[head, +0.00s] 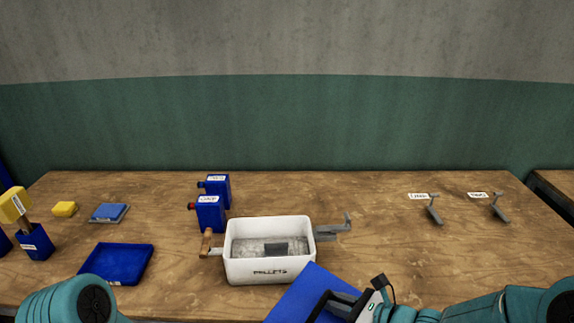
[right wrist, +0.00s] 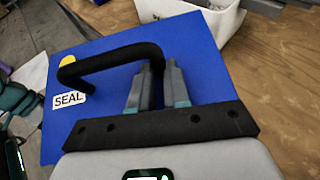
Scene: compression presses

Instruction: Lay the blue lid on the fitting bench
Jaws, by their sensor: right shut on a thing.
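The blue lid (head: 298,294) is a flat blue plate at the front edge of the wooden bench (head: 375,235), in front of the white bin. In the right wrist view the lid (right wrist: 200,50) has a black bar handle (right wrist: 110,58), a SEAL label (right wrist: 69,99) and a yellow spot. My right gripper (head: 338,299) is shut on the handle; its fingers show in the right wrist view (right wrist: 158,85). The lid looks tilted in the head view; whether it touches the bench is unclear. My left arm enters at lower left, but its gripper is out of view.
A white bin marked PELLETS (head: 269,270) stands mid-bench with a grey bracket (head: 333,230) beside it. Blue canisters (head: 210,214) stand behind it. Labelled brackets (head: 434,213) stand right; bench between is clear.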

